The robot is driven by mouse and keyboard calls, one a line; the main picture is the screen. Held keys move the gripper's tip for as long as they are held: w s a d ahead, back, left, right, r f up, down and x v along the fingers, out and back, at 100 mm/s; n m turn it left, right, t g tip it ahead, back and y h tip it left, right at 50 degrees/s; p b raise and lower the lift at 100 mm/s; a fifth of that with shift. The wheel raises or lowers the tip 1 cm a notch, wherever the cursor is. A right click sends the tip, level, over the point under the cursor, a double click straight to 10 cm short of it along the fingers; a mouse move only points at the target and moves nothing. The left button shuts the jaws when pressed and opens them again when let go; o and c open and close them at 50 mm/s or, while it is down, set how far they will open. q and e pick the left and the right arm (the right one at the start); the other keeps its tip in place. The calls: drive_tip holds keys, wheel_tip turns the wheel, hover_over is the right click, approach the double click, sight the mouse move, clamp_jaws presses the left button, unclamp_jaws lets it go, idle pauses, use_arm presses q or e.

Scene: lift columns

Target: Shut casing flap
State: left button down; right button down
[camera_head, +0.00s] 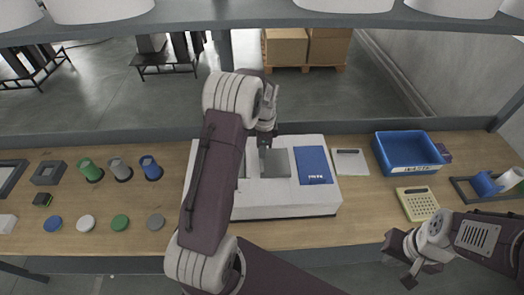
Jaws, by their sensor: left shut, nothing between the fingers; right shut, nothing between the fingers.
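A white casing (285,207) stands at the middle of the table. A grey square panel (278,163) and a blue panel with white lettering (314,165) are on its top. I cannot tell which part is the flap or how far it stands open. My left arm crosses in front and hides the casing's left part. My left gripper (264,143) is shut and empty, over the casing's back edge beside the grey panel; contact cannot be made out. My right gripper (409,277) is shut and empty, in front of the table's front edge at the lower right.
A blue bin (408,152), a notepad (351,162) and a yellow calculator-like device (417,203) are on the right. Green, grey and blue cups (151,168) and several coloured discs (120,222) are on the left. A shelf (260,15) spans the top.

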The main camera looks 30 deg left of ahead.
use_arm(q)
drive_tip(key=shift+s+f, duration=0.1)
drive_tip(key=shift+f, duration=0.4)
